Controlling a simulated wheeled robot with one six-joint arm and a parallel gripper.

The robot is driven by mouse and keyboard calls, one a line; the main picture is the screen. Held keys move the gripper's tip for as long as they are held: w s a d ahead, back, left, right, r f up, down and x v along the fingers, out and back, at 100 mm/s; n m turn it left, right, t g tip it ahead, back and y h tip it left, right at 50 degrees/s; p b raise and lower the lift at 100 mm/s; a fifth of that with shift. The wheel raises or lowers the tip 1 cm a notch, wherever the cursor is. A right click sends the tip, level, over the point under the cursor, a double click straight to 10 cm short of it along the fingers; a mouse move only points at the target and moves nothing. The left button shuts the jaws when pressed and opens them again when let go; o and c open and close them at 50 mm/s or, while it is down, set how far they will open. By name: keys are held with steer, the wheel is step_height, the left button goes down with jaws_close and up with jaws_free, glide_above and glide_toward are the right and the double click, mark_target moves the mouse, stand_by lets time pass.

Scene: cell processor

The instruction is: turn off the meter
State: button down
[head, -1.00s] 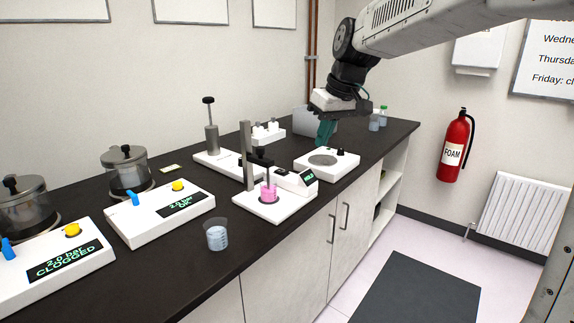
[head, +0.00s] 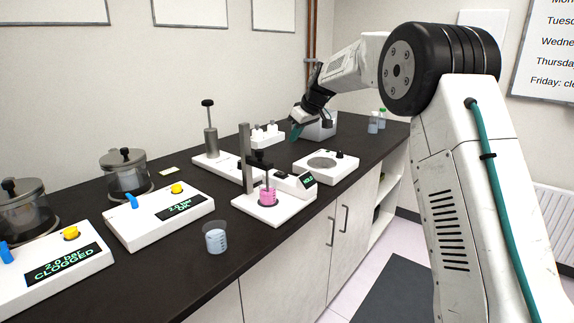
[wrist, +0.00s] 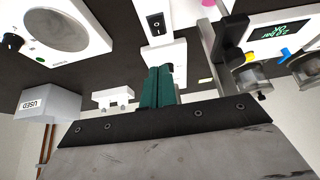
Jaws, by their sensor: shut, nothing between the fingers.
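The meter (head: 292,183) is a white box with a small lit green display reading what looks like HOLD. It stands on the dark bench beside a stand with a beaker of pink liquid (head: 267,196). In the wrist view a black rocker switch (wrist: 156,22) sits on a white housing, apparently the meter. My gripper (head: 297,131) is over the back of the bench, behind the meter and apart from it. Its teal fingers (wrist: 157,85) are shut and empty, pointing towards the switch housing in the wrist view.
A white stirrer with a round plate (head: 326,162) stands right of the meter. A USED box (wrist: 48,106) and a small white rack (wrist: 113,97) are near my gripper. A post stand (head: 211,142) is behind left. A loose beaker (head: 215,238) is in front.

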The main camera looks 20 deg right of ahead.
glide_above(284, 174)
step_height(284, 174, down, 9)
steer(key=shift+r, duration=0.1)
steer(key=shift+s+d+f, duration=0.1)
steer(key=shift+s+f, duration=0.05)
steer(key=shift+f, duration=0.45)
steer(key=shift+s+d+f, duration=0.1)
steer(key=shift+s+f, duration=0.05)
steer(key=shift+f, duration=0.4)
steer(key=shift+s+d+f, duration=0.1)
steer(key=shift+s+f, duration=0.05)
steer(key=shift+f, duration=0.55)
steer(key=shift+f, duration=0.1)
steer(key=shift+s+f, duration=0.15)
steer(key=shift+f, duration=0.2)
steer(key=shift+d+r, duration=0.1)
steer(key=shift+d, duration=0.05)
steer(key=shift+r, duration=0.15)
steer(key=shift+r, duration=0.7)
